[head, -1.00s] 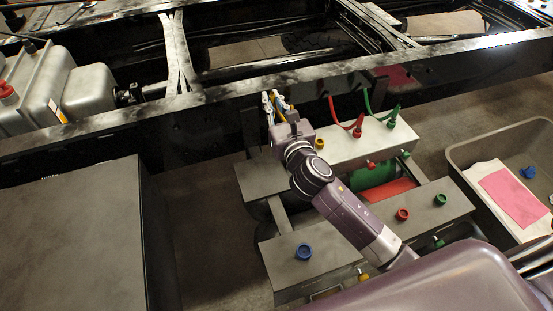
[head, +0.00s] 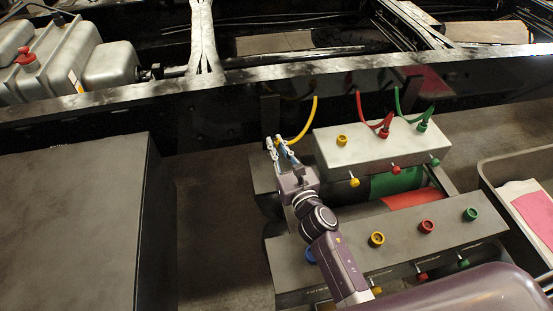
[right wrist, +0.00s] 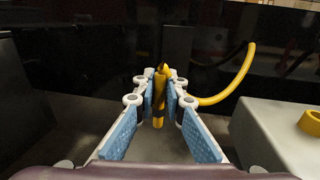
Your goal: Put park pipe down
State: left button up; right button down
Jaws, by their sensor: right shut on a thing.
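The yellow park pipe (head: 304,124) hangs from the black chassis beam and curves down to my right gripper (head: 277,147). In the right wrist view my right gripper (right wrist: 161,84) is shut on the pipe's yellow end piece (right wrist: 160,97), held upright between the blue pads. The pipe also shows there, curving up to the right (right wrist: 239,83). The gripper is in front of the beam, left of the light grey block (head: 337,160). A yellow port (head: 342,140) on that block has no pipe on it. My left gripper is not in view.
A red pipe (head: 360,112) and a green pipe (head: 399,108) run from the beam to the block. A grey box (head: 75,215) stands at the left and a tray (head: 492,185) at the right. Bare floor (head: 215,220) lies between box and blocks.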

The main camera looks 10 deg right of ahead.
notch_tip(320, 180, down, 4)
jog(key=shift+r+b, duration=0.25)
jog(key=shift+b, duration=0.45)
jog(key=shift+f, duration=0.2)
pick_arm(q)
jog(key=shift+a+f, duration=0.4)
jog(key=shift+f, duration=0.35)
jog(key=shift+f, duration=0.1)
pick_arm(e)
jog(key=shift+f, duration=0.1)
jog(key=shift+f+b, duration=0.15)
jog(key=shift+b, duration=0.15)
jog(key=c, duration=2)
grip_release()
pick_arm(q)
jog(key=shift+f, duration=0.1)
pick_arm(e)
jog(key=shift+r, duration=0.2)
